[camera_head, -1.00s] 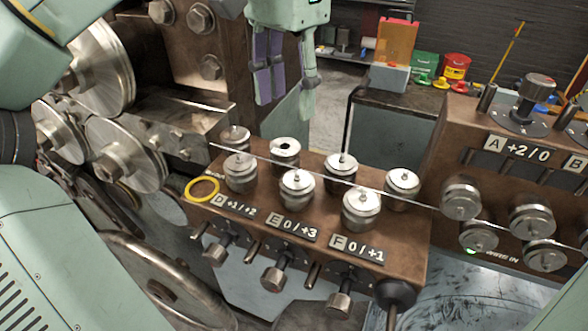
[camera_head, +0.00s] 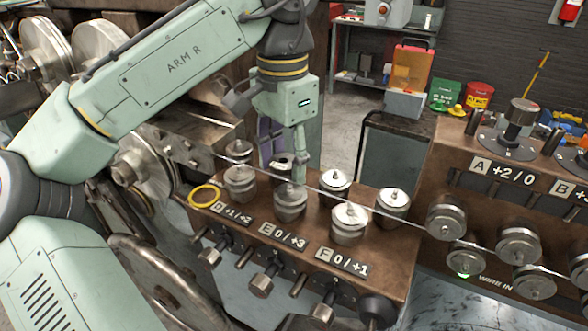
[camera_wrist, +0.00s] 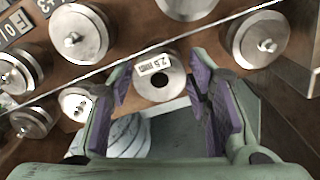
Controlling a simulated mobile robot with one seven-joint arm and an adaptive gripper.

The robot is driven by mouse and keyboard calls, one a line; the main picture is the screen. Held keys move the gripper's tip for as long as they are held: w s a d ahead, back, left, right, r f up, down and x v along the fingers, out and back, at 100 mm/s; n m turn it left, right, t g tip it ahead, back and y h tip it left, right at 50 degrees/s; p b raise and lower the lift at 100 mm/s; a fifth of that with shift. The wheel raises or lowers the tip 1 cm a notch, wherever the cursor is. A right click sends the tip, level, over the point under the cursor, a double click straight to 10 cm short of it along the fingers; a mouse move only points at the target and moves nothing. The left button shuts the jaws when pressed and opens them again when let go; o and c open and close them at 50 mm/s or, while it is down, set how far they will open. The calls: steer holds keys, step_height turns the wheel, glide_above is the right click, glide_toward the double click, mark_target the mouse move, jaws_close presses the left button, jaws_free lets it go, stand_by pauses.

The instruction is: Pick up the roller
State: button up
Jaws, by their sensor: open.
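The roller (camera_head: 282,162) is a short metal cylinder with a dark centre hole, in the back row of the brown block between other rollers. In the wrist view the roller (camera_wrist: 160,78) carries a white label that seems to read 2.5 mm. My gripper (camera_head: 283,150) is open and points down at it. In the wrist view my gripper (camera_wrist: 160,84) has its purple-padded fingers apart, with the roller lying between their tips. I cannot tell whether a pad touches it. The roller's lower part is hidden in the head view.
A thin wire (camera_head: 318,188) runs close in front of the roller. Several pinned rollers, such as the front one (camera_head: 349,222), stand around. A yellow ring (camera_head: 204,196) lies at the block's left end. A control block (camera_head: 455,160) stands right.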

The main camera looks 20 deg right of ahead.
steer(key=shift+a, duration=0.15)
jaws_close()
stand_by(0.5)
